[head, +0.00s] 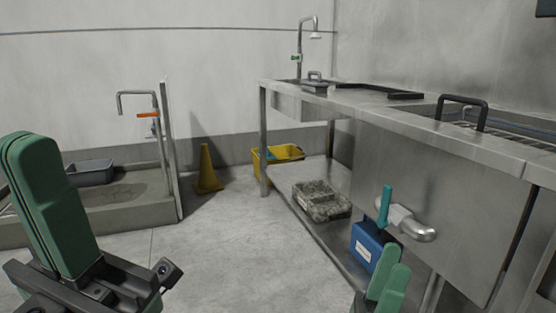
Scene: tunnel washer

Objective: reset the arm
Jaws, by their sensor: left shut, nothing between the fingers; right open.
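My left gripper (30,150) stands large at the left edge, its green fingers pointing up and pressed together with nothing between them. It is in front of the low sink area and touches nothing I can see. My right gripper (395,262) is at the bottom right, its green fingers pointing up, slightly apart and empty. It appears in front of the steel table's lower shelf, near a blue box (367,246). The rest of the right arm is mostly out of frame.
A steel table (400,112) with a tap and black-handled items runs along the right. A teal upright item (385,205) and a metal pipe (412,226) are near the blue box. A yellow cone (207,170) and yellow bucket (283,152) stand behind. The middle floor is clear.

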